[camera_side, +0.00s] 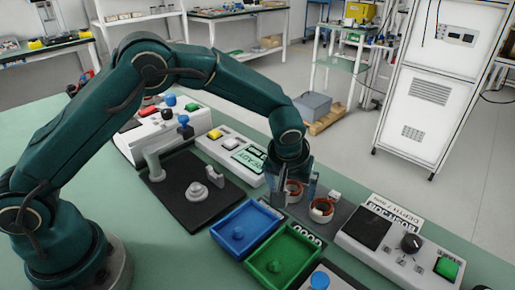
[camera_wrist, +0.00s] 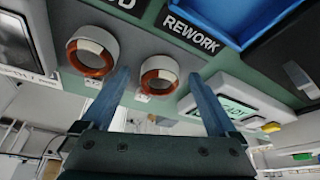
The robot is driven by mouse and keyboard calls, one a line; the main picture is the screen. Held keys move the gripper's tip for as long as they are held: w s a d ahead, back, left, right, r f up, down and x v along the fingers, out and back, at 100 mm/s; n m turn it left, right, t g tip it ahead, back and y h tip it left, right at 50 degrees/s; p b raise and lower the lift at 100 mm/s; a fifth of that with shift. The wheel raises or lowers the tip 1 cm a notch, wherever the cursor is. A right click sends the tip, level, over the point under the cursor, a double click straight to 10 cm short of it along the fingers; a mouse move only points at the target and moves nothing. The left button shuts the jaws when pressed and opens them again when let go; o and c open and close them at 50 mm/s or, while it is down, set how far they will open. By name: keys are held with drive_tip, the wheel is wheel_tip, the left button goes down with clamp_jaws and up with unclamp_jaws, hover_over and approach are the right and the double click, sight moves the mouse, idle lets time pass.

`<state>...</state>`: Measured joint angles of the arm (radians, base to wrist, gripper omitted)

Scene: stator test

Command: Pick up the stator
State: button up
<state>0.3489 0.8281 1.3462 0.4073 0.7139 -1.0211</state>
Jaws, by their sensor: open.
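Two ring-shaped stators, white outside with copper-coloured windings, stand side by side on a dark strip on the green table. In the side view one stator (camera_side: 293,187) is at my gripper (camera_side: 295,194), and the other stator (camera_side: 321,210) is to its right, nearer the camera. In the wrist view the first stator (camera_wrist: 160,76) appears between the two blue-grey fingertips. The second stator (camera_wrist: 92,52) lies left of the left finger. My gripper is open and points down, with a finger on either side of the first stator. Whether the fingers touch it cannot be told.
A blue tray (camera_side: 246,229) and a green tray (camera_side: 283,257) lie in front of the stators. A black test fixture (camera_side: 185,187) is to the left. A grey control box (camera_side: 398,244) with a knob and green button stands to the right. A READY display (camera_side: 248,158) is behind.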

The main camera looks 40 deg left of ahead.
drive_tip(key=shift+f, duration=0.1)
clamp_jaws()
drive_tip(key=shift+w, duration=0.1)
